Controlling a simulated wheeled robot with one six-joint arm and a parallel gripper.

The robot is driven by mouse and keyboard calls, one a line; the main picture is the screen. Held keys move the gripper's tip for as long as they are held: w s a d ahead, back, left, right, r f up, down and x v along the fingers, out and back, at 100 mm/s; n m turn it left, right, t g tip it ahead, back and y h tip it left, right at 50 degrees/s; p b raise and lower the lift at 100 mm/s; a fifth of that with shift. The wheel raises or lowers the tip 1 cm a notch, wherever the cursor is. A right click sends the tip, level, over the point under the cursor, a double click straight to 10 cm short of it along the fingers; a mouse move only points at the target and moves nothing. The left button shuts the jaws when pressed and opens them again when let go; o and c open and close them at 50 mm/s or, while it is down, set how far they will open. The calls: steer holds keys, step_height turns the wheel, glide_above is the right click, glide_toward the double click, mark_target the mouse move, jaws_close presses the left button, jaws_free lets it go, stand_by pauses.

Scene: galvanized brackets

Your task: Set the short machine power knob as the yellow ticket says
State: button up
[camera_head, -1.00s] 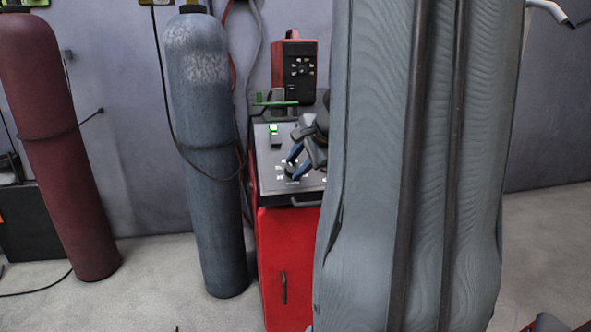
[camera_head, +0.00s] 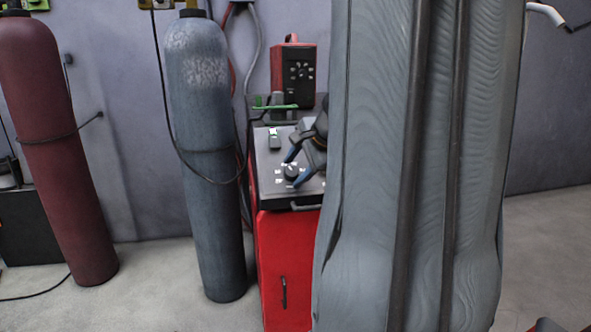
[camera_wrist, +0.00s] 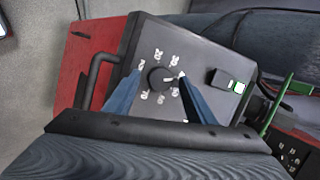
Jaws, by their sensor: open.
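The short red machine (camera_head: 284,270) has a dark top panel with a round black power knob (camera_head: 291,171) ringed by small white numbers. The knob also shows in the wrist view (camera_wrist: 160,78), with a light mark towards its right side; the numbers are too small to read surely. My gripper (camera_head: 295,169) has its two blue fingers apart, one on each side of the knob. The wrist view also shows my gripper (camera_wrist: 158,76) straddling the knob; whether a finger touches it I cannot tell. I can make out no readable yellow ticket.
A switch with a green-lit part (camera_wrist: 238,87) sits on the same panel, and a handle bar (camera_wrist: 95,75) runs along its edge. A red-and-black unit (camera_head: 294,72) stands behind. A blue-grey cylinder (camera_head: 206,170) and a maroon cylinder (camera_head: 55,160) stand left.

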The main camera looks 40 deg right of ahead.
steer(key=v, duration=0.7)
steer(key=shift+s+r+p, duration=0.25)
steer(key=shift+p, duration=0.1)
steer(key=a+f+n+g+y+p, duration=0.15)
steer(key=a+f+n, duration=0.35)
steer(key=a, duration=0.5)
steer(key=a+f+n+g+y, duration=0.1)
steer(key=a+f+n+g, duration=0.3)
steer(key=a, duration=0.6)
steer(key=s+a+f+n+g+p, duration=0.1)
steer(key=s+a+f+n, duration=0.3)
steer(key=s+a+n, duration=0.1)
steer(key=s+a+f+n+g+h, duration=0.1)
steer(key=s+a+f+n+g, duration=0.1)
steer(key=s+a+f+n, duration=0.2)
steer(key=s+a+n, duration=0.1)
steer(key=a+n, duration=0.1)
steer(key=a, duration=0.1)
steer(key=shift+a+n+p, duration=0.25)
steer(key=shift+n+p, duration=0.1)
steer(key=shift+n, duration=0.05)
